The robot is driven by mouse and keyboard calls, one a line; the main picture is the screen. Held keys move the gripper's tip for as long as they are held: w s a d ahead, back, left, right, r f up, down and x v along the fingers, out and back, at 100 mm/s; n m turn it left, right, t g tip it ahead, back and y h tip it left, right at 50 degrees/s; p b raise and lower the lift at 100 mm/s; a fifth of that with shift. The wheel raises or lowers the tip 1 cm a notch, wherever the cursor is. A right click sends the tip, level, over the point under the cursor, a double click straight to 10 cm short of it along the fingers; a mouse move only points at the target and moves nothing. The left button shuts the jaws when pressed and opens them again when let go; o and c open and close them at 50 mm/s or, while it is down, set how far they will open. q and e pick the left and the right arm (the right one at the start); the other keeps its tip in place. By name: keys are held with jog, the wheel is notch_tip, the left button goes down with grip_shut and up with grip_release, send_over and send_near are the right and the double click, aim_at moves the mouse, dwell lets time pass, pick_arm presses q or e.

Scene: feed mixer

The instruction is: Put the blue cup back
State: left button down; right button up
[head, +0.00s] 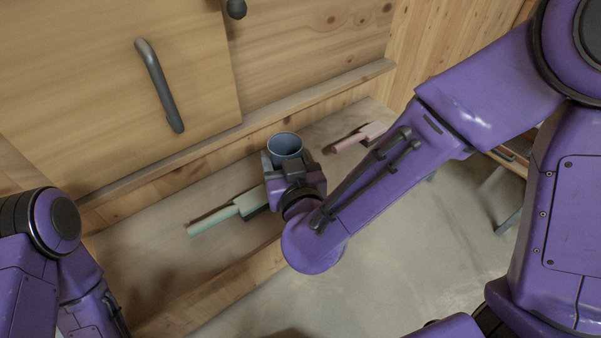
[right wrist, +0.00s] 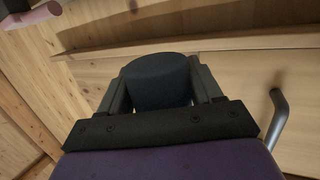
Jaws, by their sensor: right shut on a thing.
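The blue cup (head: 285,146) is upright with its open top showing in the head view, above the wooden ledge. My right gripper (head: 284,162) is shut on it, with a finger on either side. In the right wrist view the cup (right wrist: 157,80) looks dark and sits between the two fingers of the right gripper (right wrist: 160,92). The cup's lower part is hidden by the gripper in the head view. Part of my left arm shows at the lower left, but its gripper does not show.
A pale green handled tool (head: 225,213) lies left of the cup on the wooden ledge (head: 160,225). A pink handled tool (head: 357,138) lies to its right. A wooden panel with a dark handle (head: 160,86) stands behind. Bare floor (head: 420,240) shows at the front right.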

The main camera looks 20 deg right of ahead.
jog(key=w+d+f, duration=0.2)
jog(key=f, duration=0.1)
jog(key=w+d+f+p, duration=0.1)
jog(key=w+d+f, duration=0.1)
jog(key=d+f, duration=0.1)
jog(key=w+d+f, duration=0.2)
jog(key=d+f, duration=0.1)
jog(key=shift+w+d+p, duration=0.15)
jog(key=shift+w+p, duration=0.25)
notch_tip(320, 180, down, 2)
jog(key=shift+f+p, duration=0.1)
jog(key=shift+p, duration=0.3)
jog(key=shift+s+f, duration=0.1)
jog(key=shift+f, duration=0.1)
pick_arm(q)
jog(key=shift+w+d+r, duration=0.1)
jog(key=shift+d+r, duration=0.05)
jog(key=shift+r, duration=0.6)
jog(key=shift+f, duration=0.1)
pick_arm(e)
jog(key=shift+f, duration=0.1)
jog(key=shift+f+b, duration=0.15)
jog(key=shift+b, duration=0.15)
jog(key=o, duration=1.1)
